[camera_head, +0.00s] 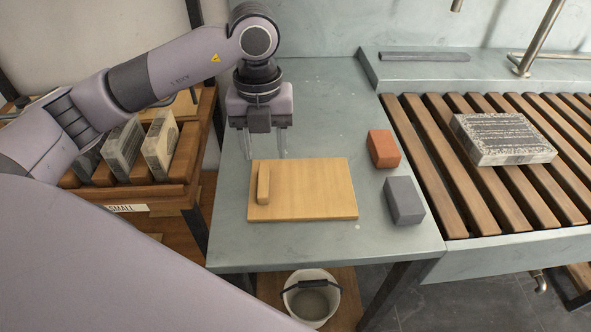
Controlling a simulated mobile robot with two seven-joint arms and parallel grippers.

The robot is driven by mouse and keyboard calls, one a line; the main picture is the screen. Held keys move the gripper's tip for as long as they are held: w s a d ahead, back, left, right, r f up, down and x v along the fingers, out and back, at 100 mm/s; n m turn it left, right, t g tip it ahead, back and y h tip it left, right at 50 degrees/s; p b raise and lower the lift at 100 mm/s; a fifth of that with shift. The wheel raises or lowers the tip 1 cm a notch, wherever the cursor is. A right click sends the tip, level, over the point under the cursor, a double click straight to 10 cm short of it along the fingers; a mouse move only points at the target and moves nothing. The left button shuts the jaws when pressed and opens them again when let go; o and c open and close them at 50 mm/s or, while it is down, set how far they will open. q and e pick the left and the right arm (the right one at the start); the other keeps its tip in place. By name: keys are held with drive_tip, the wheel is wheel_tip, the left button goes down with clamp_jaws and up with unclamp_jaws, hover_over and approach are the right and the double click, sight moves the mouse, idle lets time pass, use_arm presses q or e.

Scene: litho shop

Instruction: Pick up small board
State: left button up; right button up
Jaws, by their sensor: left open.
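The small board (310,190) is a flat light-wood rectangle with a raised wooden bar handle (263,183) near its left end. It lies on the grey-green table (320,105). My left gripper (265,150) points down just behind the board's back left part, above the handle in the picture. Its fingers are apart with nothing between them. I cannot tell how high the fingertips are over the table. My right gripper does not show.
An orange-red block (383,149) and a grey block (404,200) stand right of the board. A slatted wooden rack (450,180) bears a speckled stone slab (502,139). A wooden shelf (130,195) labelled "SMALL" holds stone slabs at left. A bucket (311,298) is below the table.

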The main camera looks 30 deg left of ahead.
sight(263, 177)
use_arm(q)
drive_tip(key=shift+a+f, duration=0.1)
drive_tip(key=shift+f, duration=0.5)
drive_tip(key=f, duration=0.6)
drive_tip(key=shift+s+a, duration=0.2)
drive_tip(key=shift+s, duration=0.1)
drive_tip(key=shift+r, duration=0.1)
clamp_jaws()
